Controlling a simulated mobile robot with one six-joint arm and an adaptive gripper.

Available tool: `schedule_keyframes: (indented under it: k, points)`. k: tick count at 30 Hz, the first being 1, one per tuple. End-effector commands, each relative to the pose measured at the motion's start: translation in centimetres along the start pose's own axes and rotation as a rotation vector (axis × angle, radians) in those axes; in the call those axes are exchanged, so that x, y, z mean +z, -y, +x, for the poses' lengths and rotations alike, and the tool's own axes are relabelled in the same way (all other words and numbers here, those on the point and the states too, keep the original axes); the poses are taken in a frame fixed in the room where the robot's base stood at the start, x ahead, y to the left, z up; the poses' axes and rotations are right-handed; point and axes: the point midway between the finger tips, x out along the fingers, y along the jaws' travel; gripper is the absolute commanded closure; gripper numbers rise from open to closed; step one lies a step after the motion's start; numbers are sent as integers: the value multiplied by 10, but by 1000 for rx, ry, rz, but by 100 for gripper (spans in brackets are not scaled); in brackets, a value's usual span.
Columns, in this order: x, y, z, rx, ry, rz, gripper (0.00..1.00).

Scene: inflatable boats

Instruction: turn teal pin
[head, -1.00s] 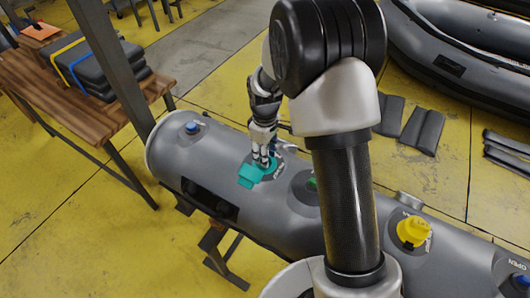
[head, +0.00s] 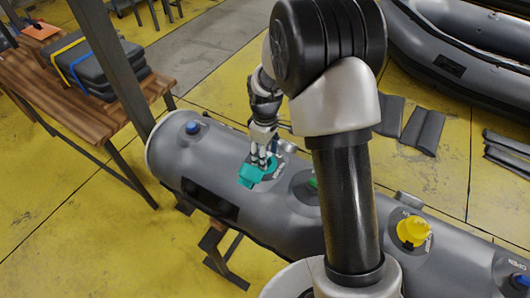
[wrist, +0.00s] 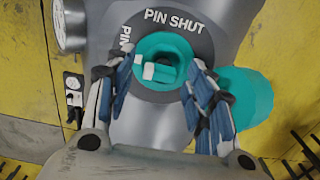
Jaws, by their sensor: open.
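The teal pin (wrist: 165,70) sits inside a round teal valve (wrist: 148,90) on the grey boat tube. A pale block-like mark shows on it, left of its middle. The dark collar around it reads "PIN SHUT" above and "PIN" at the left. A teal cap (wrist: 245,98) hangs open to the right of the valve; it also shows in the head view (head: 250,175). My gripper (wrist: 158,72) is open, with one finger on each side of the valve. I cannot tell whether the fingers touch it. In the head view my gripper (head: 264,155) stands over the valve and partly hides it.
The tube (head: 215,170) also carries a blue valve (head: 193,127), a partly hidden green one (head: 312,182) and a yellow one (head: 413,232). A round gauge (wrist: 70,25) shows at the upper left of the wrist view. A wooden table (head: 85,115) stands at the left.

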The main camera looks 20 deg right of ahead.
Motion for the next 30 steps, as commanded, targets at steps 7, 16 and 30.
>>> schedule_keyframes:
  k: [7, 16, 30]
  points:
    - [-1, -1, -20, 3, -3, 0, 51]
    - [-1, -1, -84, 3, -3, 0, 51]
    - [0, 0, -120, 0, 0, 0, 51]
